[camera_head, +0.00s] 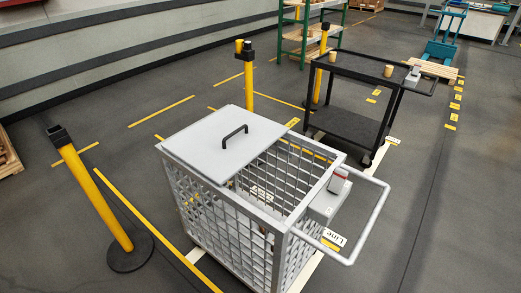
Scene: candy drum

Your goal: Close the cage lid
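A grey mesh cage (232,220) stands on the floor in the middle of the view. Its flat light-grey lid (195,145) lies over the far left part of the top, with a black bar handle (235,135) near its right edge. The right part of the top is open, and the inside shows through it. A grey tubular push handle (375,215) sticks out on the right side, with a grey box with a red part (340,180) beside it. Neither of my grippers shows in this view.
A black cart (345,125) with a tan cup (388,71) stands behind the cage. Yellow posts stand at the left (100,200) and behind the cage (248,80). Open floor lies at the right, with a teal pallet jack (440,50) far back.

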